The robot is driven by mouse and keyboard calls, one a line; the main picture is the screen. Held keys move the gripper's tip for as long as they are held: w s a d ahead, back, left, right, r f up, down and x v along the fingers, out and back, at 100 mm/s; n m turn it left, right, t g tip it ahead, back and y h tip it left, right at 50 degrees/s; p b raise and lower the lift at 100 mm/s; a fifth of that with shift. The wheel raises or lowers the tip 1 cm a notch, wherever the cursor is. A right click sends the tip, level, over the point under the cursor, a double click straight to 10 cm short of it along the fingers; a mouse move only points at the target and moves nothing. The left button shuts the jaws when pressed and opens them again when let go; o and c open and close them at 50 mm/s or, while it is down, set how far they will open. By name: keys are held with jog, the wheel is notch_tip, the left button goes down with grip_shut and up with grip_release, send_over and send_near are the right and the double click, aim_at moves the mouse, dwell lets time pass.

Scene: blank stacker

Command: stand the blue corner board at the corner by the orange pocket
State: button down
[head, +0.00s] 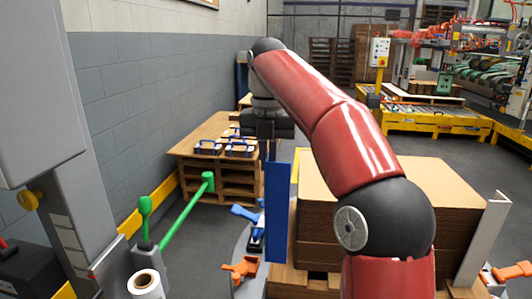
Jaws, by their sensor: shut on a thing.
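The blue corner board (277,212) is upright at the near-left corner of the cardboard stack (325,215). My gripper (267,150) is shut on its top end, and the fingers are mostly dark and small here. I cannot tell whether the board touches the stack or what its lower end rests on. One orange pocket (241,269) is low and left of the board. Another orange piece (510,272) shows at the right edge, near a pale corner board (484,240) standing at the stack's right corner.
My red arm hides part of the stack. A blue pocket (249,216) sits just left of the board.

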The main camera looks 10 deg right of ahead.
jog(key=w+d+f+b, duration=0.1)
jog(key=w+d+f, duration=0.1)
jog(key=d+f, duration=0.3)
jog(key=shift+w+d+f+b, duration=0.35)
jog(key=shift+w+d+f, duration=0.05)
jog(key=shift+f, duration=1.35)
dwell(0.3)
jog(key=c, duration=1.5)
grip_release()
